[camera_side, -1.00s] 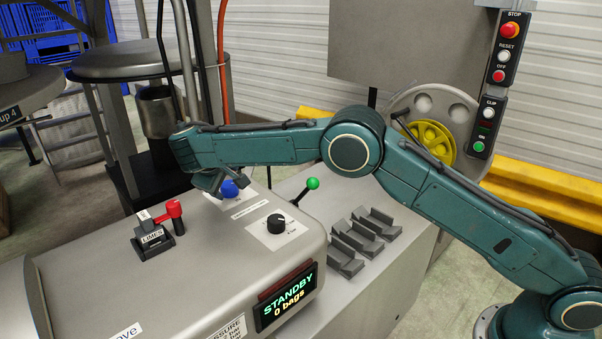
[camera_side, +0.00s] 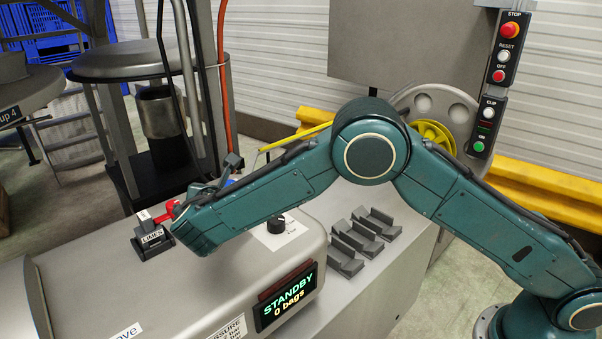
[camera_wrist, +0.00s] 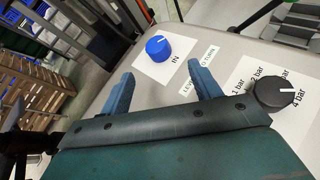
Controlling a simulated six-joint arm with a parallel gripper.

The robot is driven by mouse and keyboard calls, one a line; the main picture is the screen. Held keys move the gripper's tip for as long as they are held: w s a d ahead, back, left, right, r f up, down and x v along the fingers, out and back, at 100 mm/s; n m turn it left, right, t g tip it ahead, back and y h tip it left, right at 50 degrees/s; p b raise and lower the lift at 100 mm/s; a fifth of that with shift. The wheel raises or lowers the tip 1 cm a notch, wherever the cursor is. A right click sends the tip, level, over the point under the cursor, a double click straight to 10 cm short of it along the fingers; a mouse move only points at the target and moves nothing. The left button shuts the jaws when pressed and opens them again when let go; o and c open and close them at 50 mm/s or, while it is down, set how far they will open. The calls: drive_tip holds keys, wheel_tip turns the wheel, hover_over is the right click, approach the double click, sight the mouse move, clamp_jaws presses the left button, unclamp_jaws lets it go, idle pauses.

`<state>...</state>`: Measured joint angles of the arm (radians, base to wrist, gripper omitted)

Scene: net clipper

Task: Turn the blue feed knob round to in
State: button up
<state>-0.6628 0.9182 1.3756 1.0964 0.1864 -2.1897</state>
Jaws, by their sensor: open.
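The blue feed knob (camera_wrist: 157,49) sits on a white plate on the grey machine top, with the word IN printed to its lower right in the wrist view. A short pale mark shows on the knob's top, away from that word. In the side view only a sliver of the blue knob (camera_side: 229,183) shows behind my arm. My gripper (camera_wrist: 162,72) is open and empty. In the wrist view the knob appears beyond the fingertips and between their lines, with neither finger touching it.
A black pressure knob (camera_wrist: 273,91) with bar marks is close to the right finger in the wrist view. In the side view a red lever (camera_side: 166,212) on a black base is near my wrist. The display (camera_side: 287,294) reads STANDBY, 0 bags.

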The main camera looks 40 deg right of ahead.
sight(228, 183)
drive_tip(key=n, duration=0.1)
drive_tip(key=s+n+t, duration=0.1)
drive_tip(key=n, duration=0.1)
drive_tip(key=shift+a+r, duration=0.1)
drive_tip(key=shift+a, duration=0.25)
drive_tip(key=shift+w, duration=0.15)
drive_tip(key=shift+x, duration=6.85)
drive_tip(key=shift+c, duration=0.4)
drive_tip(key=c, duration=0.9)
drive_tip(key=shift+w+r+m+g+h, duration=0.1)
drive_tip(key=shift+m+g+h, duration=0.35)
drive_tip(key=shift+m+h, duration=0.1)
drive_tip(key=shift+w+r+m+g+h, duration=0.1)
drive_tip(key=shift+r+m+g+h, duration=0.05)
drive_tip(key=shift+m+g+h, duration=0.35)
drive_tip(key=shift+s+f+m+g+h, duration=0.1)
drive_tip(key=shift+s+m+g+h, duration=0.05)
drive_tip(key=shift+m+g+h, duration=0.15)
